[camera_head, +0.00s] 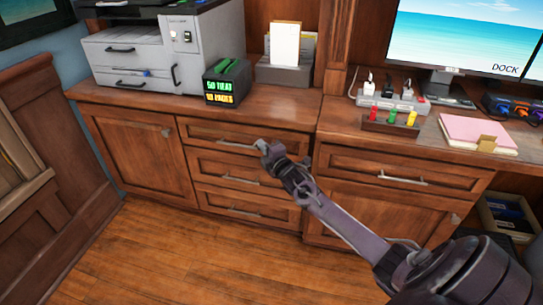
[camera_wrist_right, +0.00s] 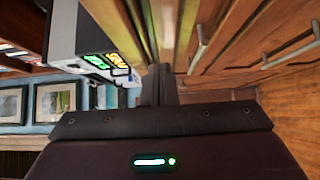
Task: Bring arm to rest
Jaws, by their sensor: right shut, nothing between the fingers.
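My right arm reaches in from the lower right in the head view. Its gripper (camera_head: 264,146) is in front of the top drawer (camera_head: 215,134) of the wood cabinet, by the right end of that drawer's handle (camera_head: 222,144). The gripper is shut and holds nothing. In the right wrist view, the shut fingers (camera_wrist_right: 160,84) show at the middle, with drawer fronts and handles (camera_wrist_right: 198,48) to the right. I cannot tell whether the fingers touch the drawer front. My left gripper is not in view.
A grey printer (camera_head: 150,55) and a black box with lit green and yellow text (camera_head: 227,82) stand on the counter. Paper holders (camera_head: 285,70), a power strip (camera_head: 392,100), a monitor (camera_head: 460,35) and a pink folder (camera_head: 475,132) are further right. The wood floor (camera_head: 150,255) is clear.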

